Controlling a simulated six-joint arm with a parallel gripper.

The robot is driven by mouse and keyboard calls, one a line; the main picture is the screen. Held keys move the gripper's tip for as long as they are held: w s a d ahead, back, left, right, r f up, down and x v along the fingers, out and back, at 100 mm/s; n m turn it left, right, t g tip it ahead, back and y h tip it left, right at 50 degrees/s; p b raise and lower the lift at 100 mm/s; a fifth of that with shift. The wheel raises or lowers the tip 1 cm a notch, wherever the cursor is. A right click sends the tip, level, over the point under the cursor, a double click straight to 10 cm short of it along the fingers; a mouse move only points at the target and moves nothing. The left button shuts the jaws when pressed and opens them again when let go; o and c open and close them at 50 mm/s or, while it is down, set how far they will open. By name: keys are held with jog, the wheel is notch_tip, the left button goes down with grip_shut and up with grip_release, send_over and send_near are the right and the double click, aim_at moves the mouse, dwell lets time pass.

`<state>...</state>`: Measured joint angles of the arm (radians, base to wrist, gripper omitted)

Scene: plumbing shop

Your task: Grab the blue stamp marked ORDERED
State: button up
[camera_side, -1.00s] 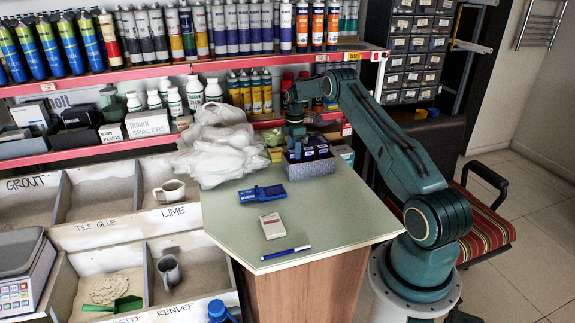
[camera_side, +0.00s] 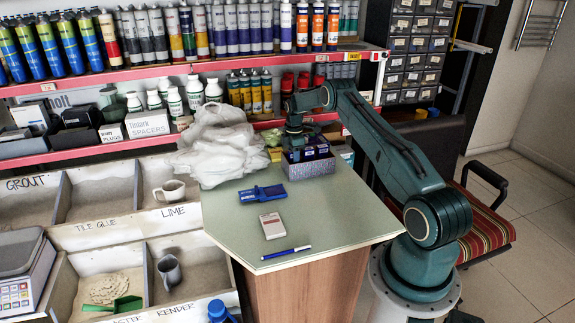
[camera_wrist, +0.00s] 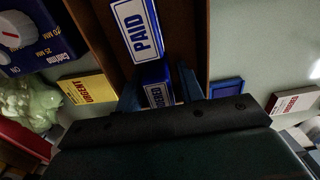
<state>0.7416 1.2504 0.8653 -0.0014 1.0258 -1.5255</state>
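The blue stamp marked ORDERED (camera_wrist: 158,88) stands in a box, its label partly cut off by my gripper in the wrist view. My gripper (camera_wrist: 158,98) has one finger on each side of this stamp, with what looks like a narrow gap at each side. In the side view my gripper (camera_side: 296,151) is down at the left part of the patterned box (camera_side: 312,168) on the counter. The fingertips and the stamp between them are hard to make out there.
A blue PAID stamp (camera_wrist: 138,30) is close beside the ORDERED one in the box. A yellow URGENT item (camera_wrist: 88,90) is nearby. On the counter lie a blue device (camera_side: 262,193), a white pack (camera_side: 272,226) and a pen (camera_side: 287,252). White bags (camera_side: 220,150) are left of the box.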

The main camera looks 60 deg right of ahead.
jog(key=c, duration=0.7)
jog(key=shift+r, duration=0.1)
notch_tip(320, 180, up, 20)
jog(key=shift+f, duration=0.1)
dwell(0.8)
